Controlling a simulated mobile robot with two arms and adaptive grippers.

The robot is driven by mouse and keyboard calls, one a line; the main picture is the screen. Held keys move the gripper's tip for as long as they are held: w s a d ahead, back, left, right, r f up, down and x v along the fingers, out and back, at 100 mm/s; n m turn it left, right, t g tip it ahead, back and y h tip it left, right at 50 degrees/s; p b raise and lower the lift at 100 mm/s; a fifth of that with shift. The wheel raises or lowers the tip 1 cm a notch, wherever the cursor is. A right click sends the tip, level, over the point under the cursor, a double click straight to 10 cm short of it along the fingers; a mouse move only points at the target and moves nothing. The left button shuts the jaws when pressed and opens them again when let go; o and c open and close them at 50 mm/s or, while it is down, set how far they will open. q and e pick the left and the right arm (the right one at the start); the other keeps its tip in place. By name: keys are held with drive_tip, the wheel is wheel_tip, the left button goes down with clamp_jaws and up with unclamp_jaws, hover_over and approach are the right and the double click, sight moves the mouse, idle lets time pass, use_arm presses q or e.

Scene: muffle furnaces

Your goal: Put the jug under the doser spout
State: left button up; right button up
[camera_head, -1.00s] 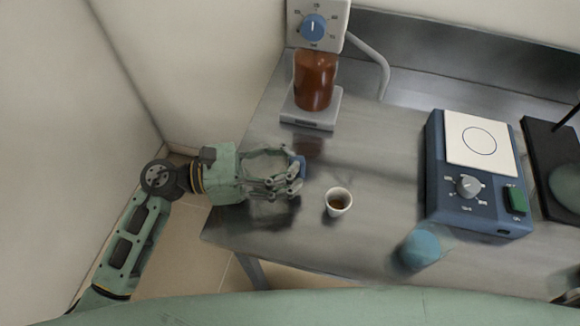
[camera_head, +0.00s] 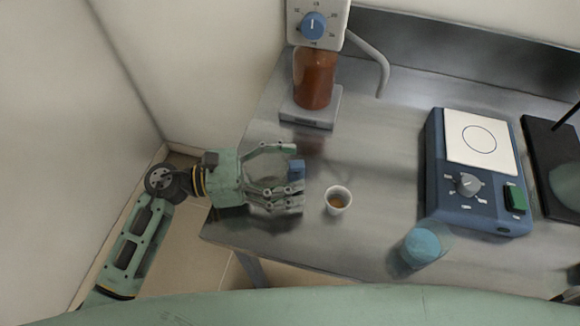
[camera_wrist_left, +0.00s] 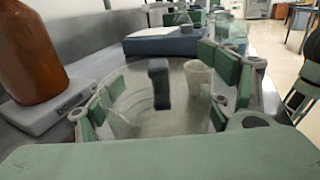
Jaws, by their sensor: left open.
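A clear glass jug (camera_head: 268,172) with a dark blue handle stands near the bench's left front edge. In the left wrist view the jug (camera_wrist_left: 130,105) is between the green finger pads, its handle on the far side. My left gripper (camera_head: 292,182) is open, with its fingers around the jug; contact cannot be told. The doser (camera_head: 330,12), a pale box with a blue dial, is at the back left, with a brown bottle (camera_head: 314,80) on a grey base (camera_head: 308,116) below it. I cannot make out its spout. My right gripper is not in view.
A beaker with blue contents (camera_head: 421,246) is near the front edge. A blue stirrer-like device (camera_head: 478,212) stands right. The bench between jug and doser is clear.

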use_arm(q)
drive_tip(key=shift+r+p, duration=0.25)
drive_tip(key=shift+p, duration=0.05)
drive_tip(key=a+b, duration=0.1)
drive_tip(key=a, duration=0.2)
drive_tip(key=a+b, duration=0.2)
drive_tip(key=a, duration=0.2)
drive_tip(key=a+b, duration=0.1)
drive_tip(key=a, duration=0.2)
drive_tip(key=shift+s+a+f, duration=0.3)
drive_tip(key=shift+s+f, duration=0.05)
drive_tip(key=shift+s, duration=0.05)
drive_tip(key=shift+a+r+b, duration=0.2)
drive_tip(key=shift+a+b, duration=0.1)
drive_tip(key=shift+a, duration=0.4)
